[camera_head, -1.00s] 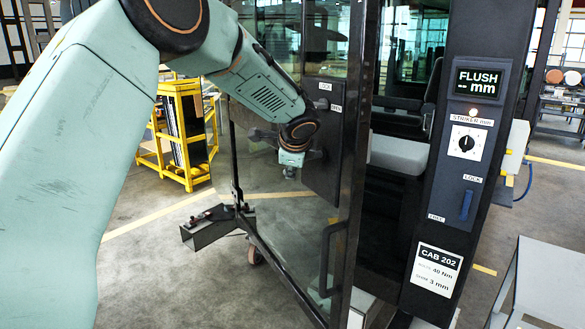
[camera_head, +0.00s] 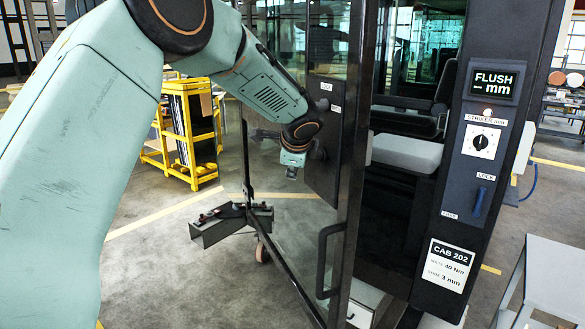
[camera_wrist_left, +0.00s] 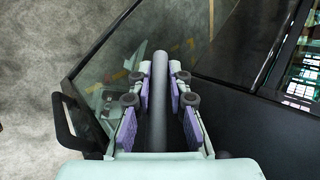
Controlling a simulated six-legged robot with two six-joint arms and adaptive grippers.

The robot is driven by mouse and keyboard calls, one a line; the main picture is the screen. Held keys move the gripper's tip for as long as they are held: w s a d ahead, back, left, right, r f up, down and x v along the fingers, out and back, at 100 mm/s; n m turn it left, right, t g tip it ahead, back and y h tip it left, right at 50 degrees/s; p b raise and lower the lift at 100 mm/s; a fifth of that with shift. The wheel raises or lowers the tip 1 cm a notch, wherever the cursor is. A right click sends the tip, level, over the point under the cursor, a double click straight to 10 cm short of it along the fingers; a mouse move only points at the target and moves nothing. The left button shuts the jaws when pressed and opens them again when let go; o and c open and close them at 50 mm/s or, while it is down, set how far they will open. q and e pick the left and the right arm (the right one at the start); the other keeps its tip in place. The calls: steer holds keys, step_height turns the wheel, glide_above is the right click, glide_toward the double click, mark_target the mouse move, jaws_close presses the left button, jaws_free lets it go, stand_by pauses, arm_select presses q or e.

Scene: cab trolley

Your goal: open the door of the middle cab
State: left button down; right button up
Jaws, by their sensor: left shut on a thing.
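The glass door (camera_head: 290,215) of the cab labelled CAB 202 stands ajar, with a dark frame and a wide gap to the post. A black D-shaped grab bar (camera_head: 325,262) is low on its edge; it also shows in the left wrist view (camera_wrist_left: 66,122). My left gripper (camera_wrist_left: 160,108) is shut around a dark grey round bar, the door's handle (camera_wrist_left: 159,75), with purple pads on both sides. In the head view my left wrist (camera_head: 297,150) is beside the door's dark lock plate (camera_head: 324,150) and mostly hides the handle. My right gripper is not in view.
The post (camera_head: 487,140) right of the gap carries a FLUSH mm display (camera_head: 487,84), a striker dial and a blue lock lever (camera_head: 480,201). A seat (camera_head: 407,152) shows inside. A yellow rack (camera_head: 190,130) stands at left. A grey table (camera_head: 560,275) is at right.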

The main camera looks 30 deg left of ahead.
arm_select(q)
steer(key=shift+w+d+r, duration=0.15)
steer(key=shift+w+r, duration=0.1)
steer(key=shift+w, duration=0.05)
steer(key=c, duration=1.3)
jaws_free()
steer(key=shift+w+d+f, duration=0.15)
steer(key=shift+w, duration=0.05)
steer(key=shift+c, duration=0.2)
steer(key=shift+o, duration=0.2)
steer(key=shift+s, duration=0.25)
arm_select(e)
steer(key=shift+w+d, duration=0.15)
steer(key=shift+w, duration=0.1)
arm_select(q)
steer(key=v, duration=0.7)
steer(key=shift+s+r, duration=0.25)
steer(key=shift+r, duration=0.2)
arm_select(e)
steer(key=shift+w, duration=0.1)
